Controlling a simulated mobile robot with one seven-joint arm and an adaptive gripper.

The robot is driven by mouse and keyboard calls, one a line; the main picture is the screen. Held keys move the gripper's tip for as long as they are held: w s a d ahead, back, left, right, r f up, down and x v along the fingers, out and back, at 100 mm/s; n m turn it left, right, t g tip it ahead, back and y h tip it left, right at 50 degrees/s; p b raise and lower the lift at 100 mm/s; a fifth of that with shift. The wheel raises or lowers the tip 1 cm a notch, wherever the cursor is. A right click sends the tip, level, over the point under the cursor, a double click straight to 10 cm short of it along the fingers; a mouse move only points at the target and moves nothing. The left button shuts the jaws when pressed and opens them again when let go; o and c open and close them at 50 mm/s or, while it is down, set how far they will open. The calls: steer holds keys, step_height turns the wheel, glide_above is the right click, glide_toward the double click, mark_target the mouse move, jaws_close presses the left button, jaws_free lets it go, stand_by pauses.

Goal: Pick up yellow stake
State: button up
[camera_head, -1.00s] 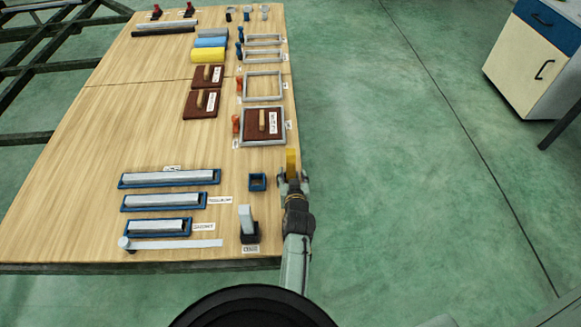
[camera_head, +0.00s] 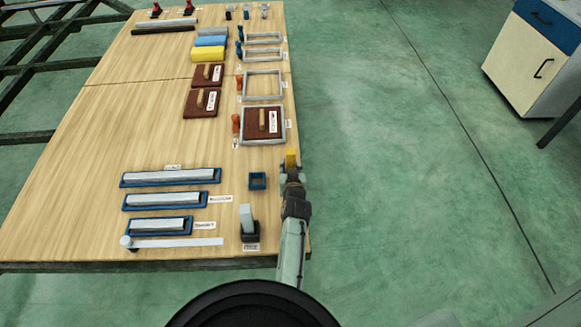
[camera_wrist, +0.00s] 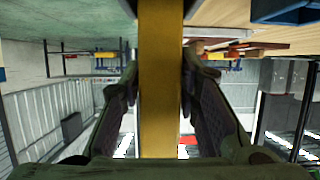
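The yellow stake (camera_head: 292,158) stands out from the end of my gripper (camera_head: 292,174), by the right edge of the wooden table. In the wrist view the stake (camera_wrist: 160,60) is a flat yellow bar running down the middle, between the two dark fingers of my gripper (camera_wrist: 160,80). The fingers lie close against both its sides, shut on it. The stake's far end is cut off in the wrist view, and its lower part is hidden behind my gripper in the head view. I cannot tell whether it touches the table.
A grey block in a dark base (camera_head: 248,222) stands nearer. A grey frame around a brown board (camera_head: 263,122) lies beyond.

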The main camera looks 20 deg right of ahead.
jaws_close()
steer(key=shift+r, duration=0.1)
